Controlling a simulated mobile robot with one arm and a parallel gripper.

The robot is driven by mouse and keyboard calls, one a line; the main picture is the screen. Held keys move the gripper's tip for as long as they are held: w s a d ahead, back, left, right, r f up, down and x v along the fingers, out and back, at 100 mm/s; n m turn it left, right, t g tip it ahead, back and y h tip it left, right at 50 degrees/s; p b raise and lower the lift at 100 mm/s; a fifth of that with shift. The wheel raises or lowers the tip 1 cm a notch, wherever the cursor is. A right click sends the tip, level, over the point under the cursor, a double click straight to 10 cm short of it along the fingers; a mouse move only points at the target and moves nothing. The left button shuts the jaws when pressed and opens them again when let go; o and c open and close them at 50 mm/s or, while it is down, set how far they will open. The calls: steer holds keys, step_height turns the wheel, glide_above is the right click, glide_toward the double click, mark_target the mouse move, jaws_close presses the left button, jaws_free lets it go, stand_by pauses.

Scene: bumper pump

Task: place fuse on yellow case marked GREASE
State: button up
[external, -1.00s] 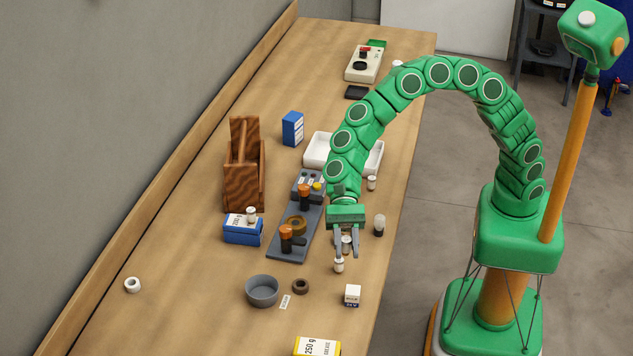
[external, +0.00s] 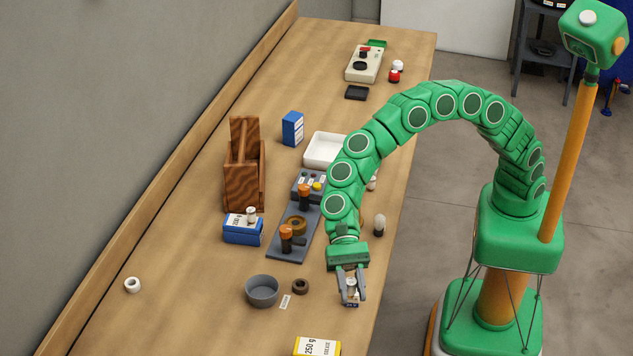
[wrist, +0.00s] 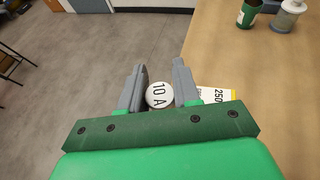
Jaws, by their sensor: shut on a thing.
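My gripper (external: 350,296) is shut on the fuse (external: 351,287), a small white piece between the two grey fingers. In the wrist view my gripper (wrist: 159,92) shows the fuse (wrist: 159,95) end-on, its round white top marked "10 A". The yellow case marked GREASE (external: 318,347) lies at the bottom edge of the external view, partly cut off, with a white "250 g" label. My gripper is above and to the right of it in that picture, apart from it. The case (wrist: 217,95) also shows in the wrist view, partly hidden behind the right finger.
A grey bowl (external: 262,291), a dark ring (external: 301,286) and a small tag (external: 286,302) lie left of my gripper. A small boxed item (external: 351,304) is mostly hidden by my fingers. A green cup (wrist: 249,13) and a jar (wrist: 287,15) stand farther along the bench.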

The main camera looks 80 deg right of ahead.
steer(key=w+a+f, duration=0.1)
steer(key=a+f, duration=0.1)
steer(key=w+a+f, duration=0.2)
steer(key=a, duration=0.1)
steer(key=w+a+f, duration=0.2)
steer(key=shift+a+f, duration=0.15)
steer(key=shift+f, duration=0.2)
steer(key=shift+w+a+f, duration=0.3)
steer(key=shift+a+f, duration=0.1)
steer(key=shift+f, duration=0.25)
steer(key=shift+a+f, duration=0.15)
steer(key=shift+f, duration=1.45)
steer(key=shift+f, duration=0.1)
steer(key=o, duration=1)
